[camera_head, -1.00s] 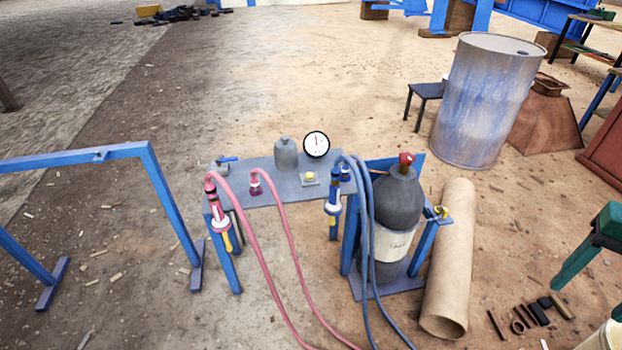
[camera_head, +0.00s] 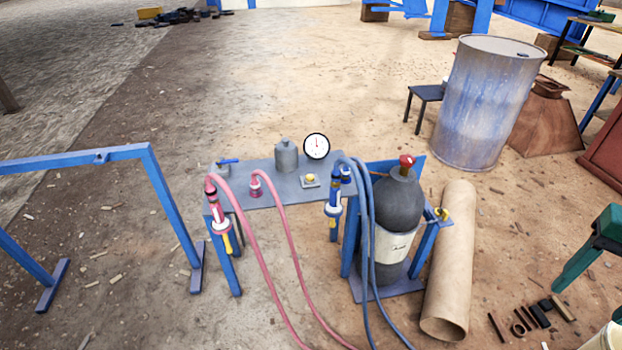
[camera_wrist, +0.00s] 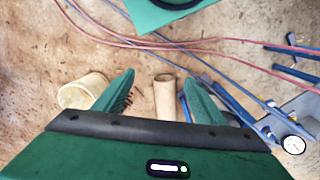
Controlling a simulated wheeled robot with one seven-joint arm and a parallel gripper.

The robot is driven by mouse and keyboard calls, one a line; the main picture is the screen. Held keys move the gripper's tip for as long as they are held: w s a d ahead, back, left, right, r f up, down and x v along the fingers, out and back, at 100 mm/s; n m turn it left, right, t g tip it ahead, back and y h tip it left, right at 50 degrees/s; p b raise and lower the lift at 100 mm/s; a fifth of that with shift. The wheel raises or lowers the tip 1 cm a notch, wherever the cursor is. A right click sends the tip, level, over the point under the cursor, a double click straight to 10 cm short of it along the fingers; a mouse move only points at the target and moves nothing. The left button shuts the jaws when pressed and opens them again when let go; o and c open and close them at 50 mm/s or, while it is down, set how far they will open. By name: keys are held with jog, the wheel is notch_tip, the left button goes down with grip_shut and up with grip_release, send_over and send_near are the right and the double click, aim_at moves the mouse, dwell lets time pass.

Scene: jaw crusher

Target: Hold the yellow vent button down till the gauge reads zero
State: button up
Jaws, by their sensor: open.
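The yellow vent button (camera_head: 309,178) sits on a small pale plate on the grey bench top (camera_head: 285,190), in front of the gauge. Nothing touches it. The round white gauge (camera_head: 316,146) stands at the bench's back edge with its red needle pointing about straight up; its numbers are too small to read. The gauge also shows at the right edge of the wrist view (camera_wrist: 293,145). My gripper (camera_wrist: 160,74) is open and empty, its two green fingers spread above the ground, well away from the button. A green part of it shows at the head view's right edge.
Red hoses (camera_head: 290,235) and blue hoses (camera_head: 370,250) hang off the bench front. A blue drum (camera_head: 483,100) is behind. A blue frame (camera_head: 75,160) stands left.

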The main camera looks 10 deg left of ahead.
grip_shut()
dwell(1.5)
